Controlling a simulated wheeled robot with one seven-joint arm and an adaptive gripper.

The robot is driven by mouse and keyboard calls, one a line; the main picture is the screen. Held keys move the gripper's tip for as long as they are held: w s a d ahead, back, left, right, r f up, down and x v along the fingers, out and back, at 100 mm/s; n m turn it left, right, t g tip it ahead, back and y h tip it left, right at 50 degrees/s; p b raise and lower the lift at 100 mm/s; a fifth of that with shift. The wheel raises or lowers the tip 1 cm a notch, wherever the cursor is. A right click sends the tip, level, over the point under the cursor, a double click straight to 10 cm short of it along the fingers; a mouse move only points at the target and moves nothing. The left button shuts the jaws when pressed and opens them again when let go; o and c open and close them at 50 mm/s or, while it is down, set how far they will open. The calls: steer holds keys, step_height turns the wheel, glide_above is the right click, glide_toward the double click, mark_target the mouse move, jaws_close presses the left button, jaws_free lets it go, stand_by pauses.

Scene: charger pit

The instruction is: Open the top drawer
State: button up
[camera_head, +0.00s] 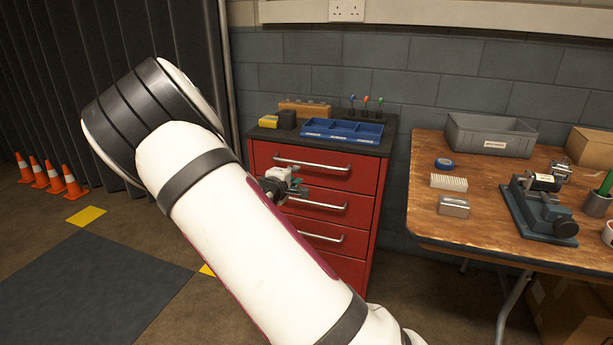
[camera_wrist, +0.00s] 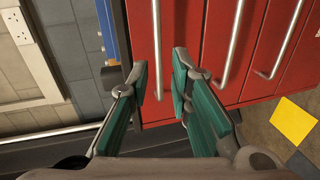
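The red drawer cabinet (camera_head: 368,205) stands against the wall, and its top drawer (camera_head: 262,154) looks flush and shut. The top drawer's silver bar handle (camera_head: 312,164) runs across its front. In the wrist view this handle (camera_wrist: 156,45) shows between my fingers, with its near end at the fingertips. My gripper (camera_head: 298,188) is at the left part of the cabinet front. In the wrist view my gripper (camera_wrist: 160,82) is open, with a teal-padded finger on each side of the handle. I cannot tell whether either finger touches it.
Lower drawer handles (camera_head: 318,203) show below; the second handle (camera_wrist: 234,45) lies just right of my fingers in the wrist view. A blue tray (camera_head: 342,131) sits on the cabinet top. A wooden workbench (camera_head: 480,215) stands to the right. Orange cones (camera_head: 70,180) stand far left.

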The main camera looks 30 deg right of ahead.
mark_target(309, 165)
steer(key=shift+h, duration=0.3)
steer(key=b+x, duration=0.5)
steer(key=x, duration=0.9)
steer(key=shift+d+f, duration=0.1)
steer(key=shift+f, duration=0.05)
jaws_close()
